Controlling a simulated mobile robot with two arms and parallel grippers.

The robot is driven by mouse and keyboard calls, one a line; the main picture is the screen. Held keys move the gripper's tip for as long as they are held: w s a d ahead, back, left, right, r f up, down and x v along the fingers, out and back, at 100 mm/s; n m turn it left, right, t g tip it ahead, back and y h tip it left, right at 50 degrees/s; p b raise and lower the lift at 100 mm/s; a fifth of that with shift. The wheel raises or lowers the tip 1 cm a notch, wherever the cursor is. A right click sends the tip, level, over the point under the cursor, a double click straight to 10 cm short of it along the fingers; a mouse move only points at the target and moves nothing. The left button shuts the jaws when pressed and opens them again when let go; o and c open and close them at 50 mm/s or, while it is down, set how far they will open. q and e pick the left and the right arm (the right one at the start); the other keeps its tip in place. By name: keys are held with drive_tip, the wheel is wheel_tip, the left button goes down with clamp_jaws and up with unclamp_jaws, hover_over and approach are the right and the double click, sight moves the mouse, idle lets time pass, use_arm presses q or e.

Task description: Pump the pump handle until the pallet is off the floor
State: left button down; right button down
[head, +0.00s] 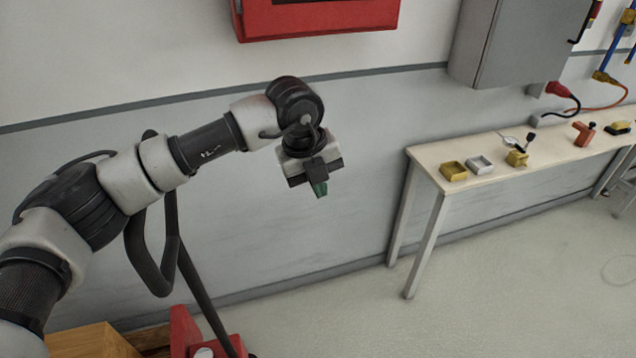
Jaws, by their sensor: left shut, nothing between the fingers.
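The pump handle (158,280) is a dark loop on a long bar that rises from a red pump body (188,330) at the bottom edge. My left forearm passes in front of its upper part. My left gripper (318,188), with green fingertips, is shut and empty. It hangs to the right of the handle, in front of the wall, apart from it. Brown wooden boxes or boards (88,343) show at the bottom left. The pallet itself cannot be made out, nor its height above the floor. My right gripper is not in view.
A pale workbench (420,158) with small trays (453,171) and tools (584,133) stands along the wall at the right. A grey cabinet (515,45) and a red box (318,18) hang on the wall. The floor (480,290) before the bench is clear.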

use_arm(q)
drive_tip(key=c, duration=1.9)
unclamp_jaws()
drive_tip(key=o, duration=1.1)
drive_tip(key=shift+c, duration=0.2)
drive_tip(key=shift+r, duration=0.1)
drive_tip(key=b+v, duration=0.3)
drive_tip(key=v, duration=0.7)
drive_tip(key=shift+r, duration=0.3)
drive_tip(key=shift+a, duration=0.1)
drive_tip(key=shift+c, duration=0.2)
